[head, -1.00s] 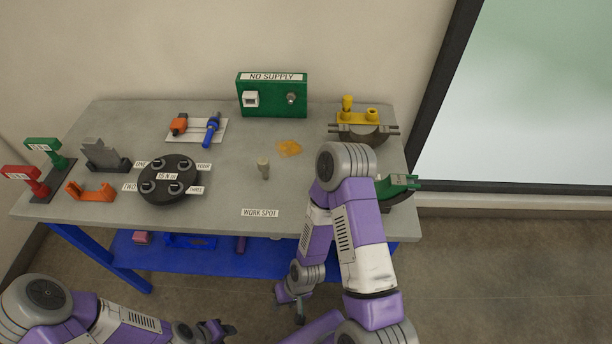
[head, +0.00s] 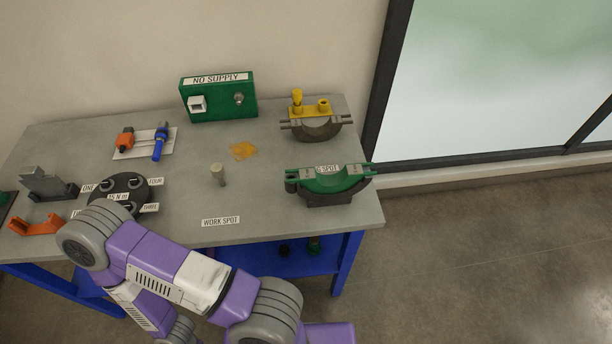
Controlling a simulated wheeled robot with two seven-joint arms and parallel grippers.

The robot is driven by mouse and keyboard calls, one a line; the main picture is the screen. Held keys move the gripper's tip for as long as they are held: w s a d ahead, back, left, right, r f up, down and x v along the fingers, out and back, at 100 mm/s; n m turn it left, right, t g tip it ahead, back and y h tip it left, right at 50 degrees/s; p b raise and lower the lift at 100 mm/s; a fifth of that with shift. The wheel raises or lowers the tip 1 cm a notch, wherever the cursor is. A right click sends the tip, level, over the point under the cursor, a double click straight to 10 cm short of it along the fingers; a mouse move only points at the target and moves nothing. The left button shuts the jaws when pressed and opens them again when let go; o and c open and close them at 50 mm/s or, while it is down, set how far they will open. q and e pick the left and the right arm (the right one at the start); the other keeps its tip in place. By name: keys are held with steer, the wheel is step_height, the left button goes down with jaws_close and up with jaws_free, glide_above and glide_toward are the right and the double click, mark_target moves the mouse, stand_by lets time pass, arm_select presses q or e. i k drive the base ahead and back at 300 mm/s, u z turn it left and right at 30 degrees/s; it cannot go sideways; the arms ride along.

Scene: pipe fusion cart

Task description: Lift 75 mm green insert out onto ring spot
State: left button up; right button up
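The green insert (head: 332,184) is a curved half-ring piece seated in a dark curved holder (head: 325,198) at the right end of the table. A white label (head: 327,169), partly cut off and reading "G SPOT", shows at the middle of the green piece. Whether the label is on it or behind it is hard to tell. One of my purple arms (head: 180,272) crosses the lower left, well to the left of the green insert. Neither gripper shows in the head view; that arm's far end runs out of the bottom edge.
A similar holder with yellow parts (head: 311,110) stands behind the green one. A grey peg (head: 218,175), an orange patch (head: 242,151) and the WORK SPOT label (head: 220,221) are mid-table. A black disc (head: 122,188) lies left, partly behind my arm. The table front right is clear.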

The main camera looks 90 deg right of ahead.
mark_target(311, 166)
steer(key=k, duration=0.75)
steer(key=z, duration=1.8)
